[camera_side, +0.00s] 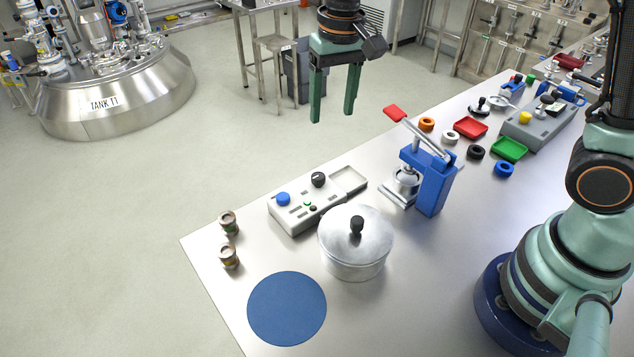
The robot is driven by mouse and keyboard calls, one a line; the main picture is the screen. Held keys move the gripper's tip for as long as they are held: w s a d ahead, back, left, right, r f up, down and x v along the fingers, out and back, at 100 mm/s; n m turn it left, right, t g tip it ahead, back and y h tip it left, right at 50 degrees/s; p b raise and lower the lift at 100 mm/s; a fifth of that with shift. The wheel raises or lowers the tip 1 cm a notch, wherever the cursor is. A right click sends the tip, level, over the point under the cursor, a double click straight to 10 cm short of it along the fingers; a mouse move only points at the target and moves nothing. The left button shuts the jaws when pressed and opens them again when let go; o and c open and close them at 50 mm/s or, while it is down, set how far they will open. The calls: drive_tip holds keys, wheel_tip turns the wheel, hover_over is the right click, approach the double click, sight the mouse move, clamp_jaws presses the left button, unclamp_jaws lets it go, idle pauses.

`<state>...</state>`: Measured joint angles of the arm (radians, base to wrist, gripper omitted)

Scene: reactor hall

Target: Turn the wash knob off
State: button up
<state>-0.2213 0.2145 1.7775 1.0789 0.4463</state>
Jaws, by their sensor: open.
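A light grey control box (293,220) sits on the steel table near its left edge. It carries a black knob (318,179), a blue round knob or button (283,198) and small green and black buttons. Its labels are too small to read, so I cannot tell which control is the wash knob or its setting. My gripper (332,118) is open and empty, its two green fingers pointing down. It hangs well above the box and appears above the black knob in the picture, touching nothing.
A lidded steel pot (354,255) stands close in front of the box. A blue press (432,180) with a red-tipped lever stands to its right. Two small jars (229,256) and a flat blue disc (287,322) lie left and front. Another grey panel (537,128) is at far right.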

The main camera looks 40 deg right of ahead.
sight(318, 175)
drive_tip(key=shift+g, duration=0.4)
drive_tip(key=f, duration=0.5)
drive_tip(key=w+a+f, duration=0.1)
drive_tip(key=f, duration=0.4)
drive_tip(key=a+f, duration=0.1)
drive_tip(key=f, duration=0.4)
drive_tip(key=shift+w, duration=0.2)
drive_tip(key=shift+r, duration=0.1)
clamp_jaws()
